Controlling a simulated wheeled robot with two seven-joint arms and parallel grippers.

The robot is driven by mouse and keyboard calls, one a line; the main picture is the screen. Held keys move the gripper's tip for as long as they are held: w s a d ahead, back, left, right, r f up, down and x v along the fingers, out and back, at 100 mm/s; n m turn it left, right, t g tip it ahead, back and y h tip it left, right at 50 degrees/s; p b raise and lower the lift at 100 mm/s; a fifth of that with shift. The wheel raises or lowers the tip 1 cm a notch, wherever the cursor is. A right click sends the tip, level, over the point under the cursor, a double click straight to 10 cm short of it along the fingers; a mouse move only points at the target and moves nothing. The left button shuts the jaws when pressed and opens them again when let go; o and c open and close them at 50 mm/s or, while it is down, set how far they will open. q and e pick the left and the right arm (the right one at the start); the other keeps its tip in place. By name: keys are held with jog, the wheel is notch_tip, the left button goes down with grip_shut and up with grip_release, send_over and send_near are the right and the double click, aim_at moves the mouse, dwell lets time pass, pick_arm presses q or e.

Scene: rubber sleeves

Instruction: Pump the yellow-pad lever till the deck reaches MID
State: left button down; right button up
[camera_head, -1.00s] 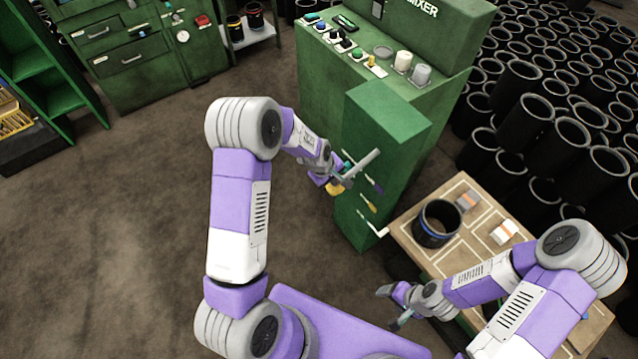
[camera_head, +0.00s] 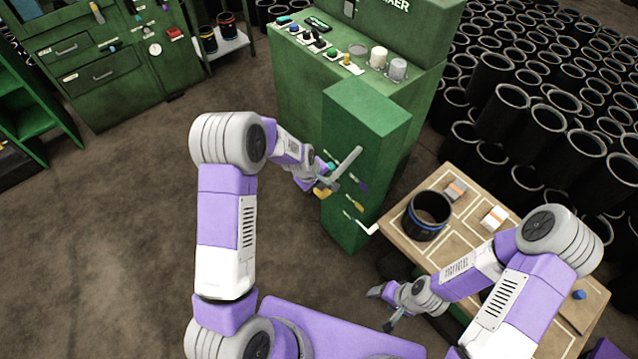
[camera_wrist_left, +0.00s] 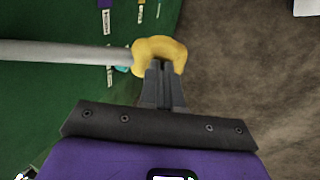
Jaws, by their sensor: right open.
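A grey lever bar (camera_head: 346,163) sticks out from the side of a green cabinet (camera_head: 365,110). A yellow pad (camera_head: 322,193) is at my left gripper (camera_head: 316,184). In the left wrist view the yellow pad (camera_wrist_left: 158,52) sits on the end of the grey bar (camera_wrist_left: 60,52). My left fingers (camera_wrist_left: 161,75) are together, their tips against the pad, not around it. A teal part (camera_wrist_left: 122,68) shows behind the bar. My right gripper (camera_head: 384,308) is open and empty, left of the wooden-topped table (camera_head: 410,247). I cannot read a MID mark.
A black sleeve with a blue band (camera_head: 428,215) and small blocks (camera_head: 494,217) stand on the wooden top. Black sleeves (camera_head: 500,85) are stacked at the right. A control panel (camera_head: 325,48) is behind the cabinet. Floor (camera_head: 110,220) at left is clear.

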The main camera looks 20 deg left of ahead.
pick_arm(q)
jog(key=shift+s+f, duration=0.4)
jog(key=shift+f, duration=0.05)
jog(key=p+v, duration=0.1)
jog(key=v, duration=0.1)
jog(key=p+v, duration=0.2)
jog(key=shift+w+a+r, duration=0.1)
jog(key=shift+w+r, duration=0.05)
jog(key=shift+r, duration=0.15)
jog(key=s+a+p+v, duration=0.1)
jog(key=v, duration=0.9)
jog(key=shift+f, duration=0.35)
jog(key=shift+s, duration=0.15)
